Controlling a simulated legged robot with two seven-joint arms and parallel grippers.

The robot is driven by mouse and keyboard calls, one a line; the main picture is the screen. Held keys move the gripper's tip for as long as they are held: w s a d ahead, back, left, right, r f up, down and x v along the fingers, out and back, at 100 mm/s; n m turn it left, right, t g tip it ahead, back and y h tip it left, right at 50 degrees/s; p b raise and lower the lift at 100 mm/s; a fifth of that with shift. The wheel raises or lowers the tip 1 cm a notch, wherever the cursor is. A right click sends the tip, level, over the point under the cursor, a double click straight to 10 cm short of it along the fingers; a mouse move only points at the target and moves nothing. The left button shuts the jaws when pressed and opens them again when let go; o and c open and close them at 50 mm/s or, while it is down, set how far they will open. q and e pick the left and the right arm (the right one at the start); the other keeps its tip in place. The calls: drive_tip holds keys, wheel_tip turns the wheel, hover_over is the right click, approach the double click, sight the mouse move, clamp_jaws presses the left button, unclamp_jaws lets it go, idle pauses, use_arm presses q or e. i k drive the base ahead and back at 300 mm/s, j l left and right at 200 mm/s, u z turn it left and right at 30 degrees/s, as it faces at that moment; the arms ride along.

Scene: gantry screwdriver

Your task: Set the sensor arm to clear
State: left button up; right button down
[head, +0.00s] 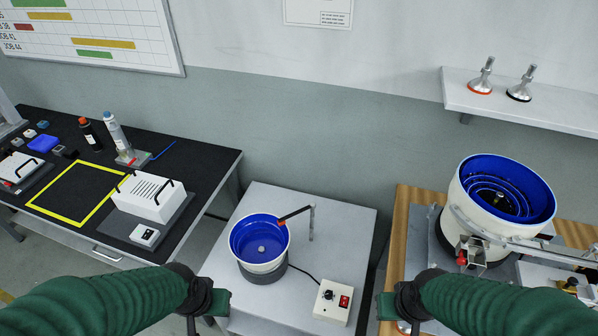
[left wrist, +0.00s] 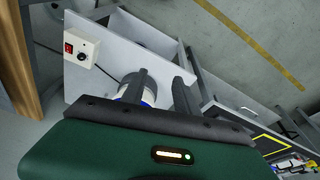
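The sensor arm (head: 295,213) is a dark bar with an orange-red tip, fixed to a thin grey post (head: 311,222). In the head view its tip reaches over the right rim of a white feeder bowl with a blue inside (head: 262,240). A small grey piece sits in the bowl's middle. My left gripper (head: 215,302) is in front of and left of the bowl, touching nothing visible. In the left wrist view its two fingers (left wrist: 160,92) stand apart and empty, partly hiding the bowl. My right gripper (head: 388,306) is right of the control box, its finger gap hidden.
A control box (head: 332,300) with a knob and red switch sits on the grey table (head: 345,215), cabled toward the bowl. A larger blue feeder bowl (head: 505,185) stands at right on a wooden bench. A black bench (head: 215,160) with a white case (head: 150,197) is at left.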

sight(297, 213)
drive_tip(key=l+z, duration=0.4)
drive_tip(key=l, duration=0.9)
drive_tip(key=k, duration=0.05)
